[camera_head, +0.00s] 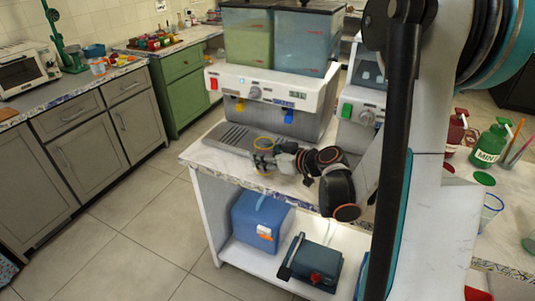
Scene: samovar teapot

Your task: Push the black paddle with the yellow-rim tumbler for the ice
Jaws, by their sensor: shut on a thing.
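The yellow-rim tumbler (264,143) is small in the picture, and its rim shows as a yellow ring facing up. My gripper (266,160) is shut on it and holds it over the front of the white counter, apart from the dispensers. No black paddle can be made out. A second machine (358,128) with a green button stands to the right, largely covered by my arm. Its lower front, where a paddle could be, is hidden.
A two-tank drink dispenser (310,95) with a yellow and a blue lever stands behind the tumbler, with a drip tray (243,140) at its front left. A green bottle (491,145) is at the right.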

